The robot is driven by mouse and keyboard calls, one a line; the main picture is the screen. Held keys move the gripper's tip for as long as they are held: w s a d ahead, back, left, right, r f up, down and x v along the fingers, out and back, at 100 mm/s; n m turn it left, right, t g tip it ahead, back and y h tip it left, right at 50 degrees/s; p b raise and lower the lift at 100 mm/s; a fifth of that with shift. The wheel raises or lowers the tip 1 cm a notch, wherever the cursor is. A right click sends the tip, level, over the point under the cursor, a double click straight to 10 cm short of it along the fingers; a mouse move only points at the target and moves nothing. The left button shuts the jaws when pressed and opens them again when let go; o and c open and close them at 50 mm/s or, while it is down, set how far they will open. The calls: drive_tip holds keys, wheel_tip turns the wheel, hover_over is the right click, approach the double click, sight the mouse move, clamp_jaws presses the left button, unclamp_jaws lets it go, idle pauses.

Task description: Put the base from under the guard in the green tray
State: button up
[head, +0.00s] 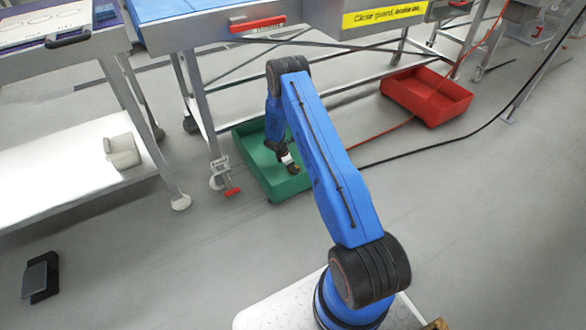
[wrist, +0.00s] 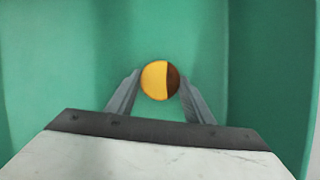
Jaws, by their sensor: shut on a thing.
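My gripper (wrist: 160,92) is shut on a small round base (wrist: 155,81), yellow on its left part and dark brown on its right. Green surface of the tray fills the wrist view behind it. The green tray (head: 252,147) sits on the floor below the machine table in the head view. My gripper (head: 290,163) points down over its right part there, and the base is too small to make out well. I cannot tell whether the base touches the tray bottom. The guard itself is not clearly in view.
A red tray (head: 427,96) lies on the floor at the right. A yellow sign (head: 384,15) is on the machine. Cables cross the floor. A dark device (head: 41,277) lies at left.

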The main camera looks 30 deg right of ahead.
drive_tip(key=shift+o, duration=0.2)
drive_tip(key=shift+f, duration=0.3)
